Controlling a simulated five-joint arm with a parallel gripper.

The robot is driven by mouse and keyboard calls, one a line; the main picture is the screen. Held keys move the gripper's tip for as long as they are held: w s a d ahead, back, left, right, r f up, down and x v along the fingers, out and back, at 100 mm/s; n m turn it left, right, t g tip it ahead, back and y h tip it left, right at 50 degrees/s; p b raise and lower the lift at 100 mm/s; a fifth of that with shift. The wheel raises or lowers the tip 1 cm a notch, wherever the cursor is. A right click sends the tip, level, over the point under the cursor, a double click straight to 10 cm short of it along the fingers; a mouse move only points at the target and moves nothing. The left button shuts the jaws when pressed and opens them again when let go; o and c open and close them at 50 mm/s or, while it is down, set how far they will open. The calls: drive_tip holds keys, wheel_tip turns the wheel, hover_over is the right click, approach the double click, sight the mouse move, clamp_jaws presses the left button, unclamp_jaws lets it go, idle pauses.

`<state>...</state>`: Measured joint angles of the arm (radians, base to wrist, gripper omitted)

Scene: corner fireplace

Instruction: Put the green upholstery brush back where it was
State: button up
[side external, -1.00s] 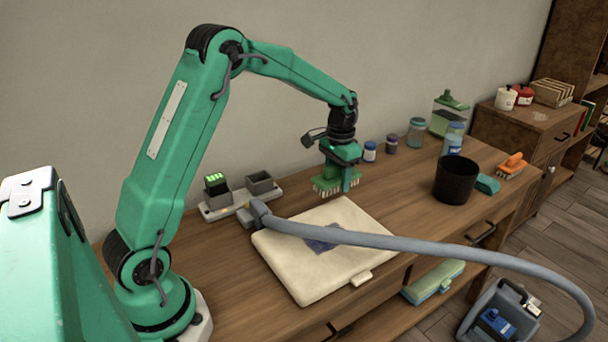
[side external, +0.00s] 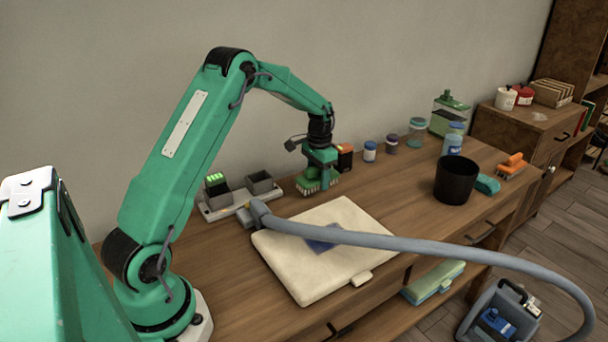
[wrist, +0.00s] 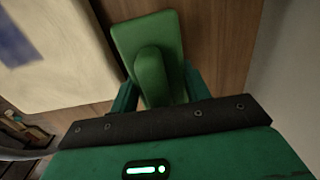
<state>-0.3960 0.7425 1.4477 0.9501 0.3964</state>
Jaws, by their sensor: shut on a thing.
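The green upholstery brush (side external: 318,185), with pale bristles facing down, is at the table, behind the cream cushion. I cannot tell whether the bristles touch the wood. My gripper (side external: 320,170) points down and is shut on the brush's raised handle. In the wrist view the brush (wrist: 145,35) shows as a green block, its handle between the two fingers of my gripper (wrist: 160,78).
Left of the brush stands a grey holder (side external: 240,205) with two cups. The cream cushion (side external: 300,270) with a blue patch lies in front, crossed by a grey hose (side external: 400,240). An orange-black thing (side external: 344,157) and small jars (side external: 370,152) stand right of my gripper.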

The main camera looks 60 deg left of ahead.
sight(318, 187)
drive_tip(key=shift+f, duration=2)
drive_tip(key=shift+f, duration=0.1)
drive_tip(key=o, duration=0.9)
drive_tip(key=shift+o, duration=0.2)
wheel_tip(318, 187, up, 12)
drive_tip(key=shift+f, duration=0.2)
drive_tip(key=shift+r, duration=0.35)
